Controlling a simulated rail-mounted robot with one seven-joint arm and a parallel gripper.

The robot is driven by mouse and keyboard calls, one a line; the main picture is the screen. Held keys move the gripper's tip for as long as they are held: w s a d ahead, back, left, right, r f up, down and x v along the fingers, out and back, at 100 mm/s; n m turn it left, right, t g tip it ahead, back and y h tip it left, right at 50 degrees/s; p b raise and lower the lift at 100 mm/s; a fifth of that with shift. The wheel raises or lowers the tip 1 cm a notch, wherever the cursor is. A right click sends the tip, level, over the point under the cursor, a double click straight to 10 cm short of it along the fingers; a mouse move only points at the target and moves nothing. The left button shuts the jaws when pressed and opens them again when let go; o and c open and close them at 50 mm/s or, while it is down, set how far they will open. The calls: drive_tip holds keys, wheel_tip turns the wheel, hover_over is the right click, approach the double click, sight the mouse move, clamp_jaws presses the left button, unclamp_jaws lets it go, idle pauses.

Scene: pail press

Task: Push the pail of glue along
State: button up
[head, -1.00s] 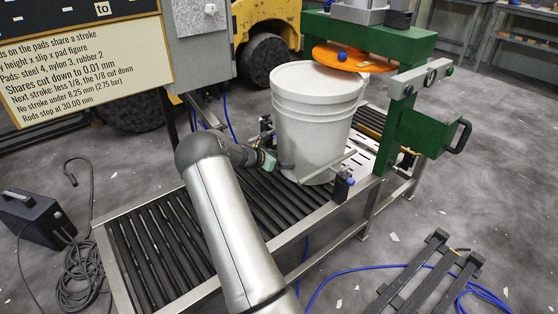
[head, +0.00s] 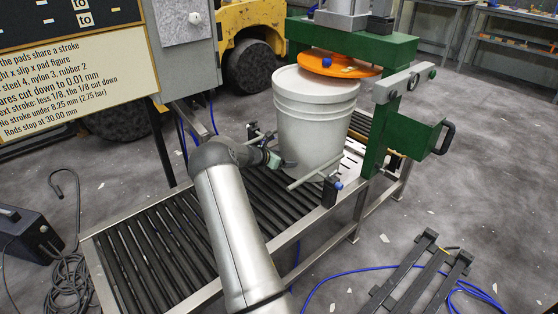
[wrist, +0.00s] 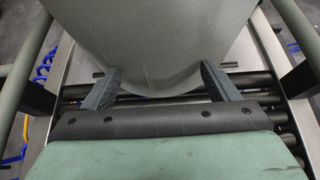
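The pail of glue (head: 312,125) is a pale grey-white, ridged bucket, upright on the black roller conveyor (head: 150,250). The far right of its rim lies partly beneath the orange disc (head: 338,63) of the green press (head: 372,128). My gripper (head: 284,164) is low at the pail's near-left side. In the wrist view my gripper (wrist: 160,86) has its two dark fingers spread apart, with the lower wall of the pail (wrist: 150,40) between and beyond them. Nothing is gripped. I cannot tell whether the fingers touch the wall.
Guide rods with blue-knobbed dark brackets (head: 331,190) flank the pail. A grey control box (head: 183,45) and a sign (head: 70,50) stand at left. A dark rack (head: 425,275) and blue hose lie on the floor at right. The near rollers are free except for my arm.

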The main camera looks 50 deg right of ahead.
drive_tip(key=shift+d, duration=0.15)
drive_tip(key=shift+d+r, duration=0.1)
drive_tip(key=shift+d, duration=0.35)
drive_tip(key=shift+s+d, duration=0.2)
drive_tip(key=shift+d, duration=0.95)
drive_tip(key=shift+s+d, duration=0.2)
drive_tip(key=shift+d, duration=1)
drive_tip(key=shift+s+d, duration=0.2)
drive_tip(key=shift+d, duration=1.15)
drive_tip(key=shift+s+d+b, duration=0.2)
drive_tip(key=shift+d, duration=0.95)
drive_tip(key=shift+s+d+b, duration=0.15)
drive_tip(key=shift+d+b, duration=0.05)
drive_tip(key=shift+d, duration=0.95)
